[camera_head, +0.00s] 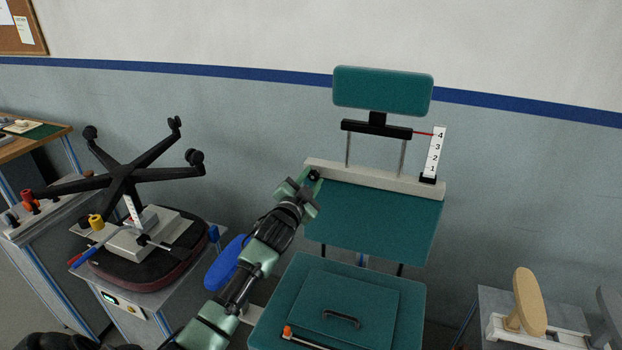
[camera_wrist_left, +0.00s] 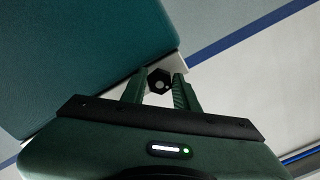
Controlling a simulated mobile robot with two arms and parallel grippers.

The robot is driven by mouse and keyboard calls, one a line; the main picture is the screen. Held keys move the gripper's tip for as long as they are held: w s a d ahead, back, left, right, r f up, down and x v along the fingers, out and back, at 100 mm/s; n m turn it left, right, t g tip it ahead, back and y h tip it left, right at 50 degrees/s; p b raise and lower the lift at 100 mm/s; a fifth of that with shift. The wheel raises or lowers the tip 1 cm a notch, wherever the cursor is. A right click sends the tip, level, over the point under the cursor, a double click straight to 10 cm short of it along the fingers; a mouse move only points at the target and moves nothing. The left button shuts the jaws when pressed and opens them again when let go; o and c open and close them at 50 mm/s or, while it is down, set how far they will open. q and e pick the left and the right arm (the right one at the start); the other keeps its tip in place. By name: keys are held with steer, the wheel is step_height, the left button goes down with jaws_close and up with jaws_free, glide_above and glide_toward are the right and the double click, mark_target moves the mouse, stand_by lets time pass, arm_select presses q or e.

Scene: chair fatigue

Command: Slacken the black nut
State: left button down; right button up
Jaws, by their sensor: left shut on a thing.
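The black nut (camera_head: 314,174) sits at the left end of the pale crossbar (camera_head: 385,181) behind the teal seat panel (camera_head: 375,218). In the left wrist view the black nut (camera_wrist_left: 159,80) shows as a dark hexagon with a lighter round centre, between the two fingers. My left gripper (camera_head: 306,182) reaches up to that end of the bar and is shut on the nut. The left gripper also fills the lower part of the left wrist view (camera_wrist_left: 160,92). My right gripper is not in view.
A teal backrest (camera_head: 383,91) and a numbered scale (camera_head: 436,153) with a red pointer stand above the bar. An upturned chair base (camera_head: 122,176) is at left, and a wooden-padded fixture (camera_head: 529,301) at right.

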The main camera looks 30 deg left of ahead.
arm_select(q)
steer(key=shift+f+n+p, duration=0.15)
steer(key=shift+n+p, duration=0.2)
steer(key=shift+n, duration=1.75)
steer(key=c, duration=1.1)
jaws_free()
steer(key=shift+o, duration=0.2)
steer(key=b+v, duration=0.1)
steer(key=v, duration=0.7)
steer(key=shift+b, duration=0.35)
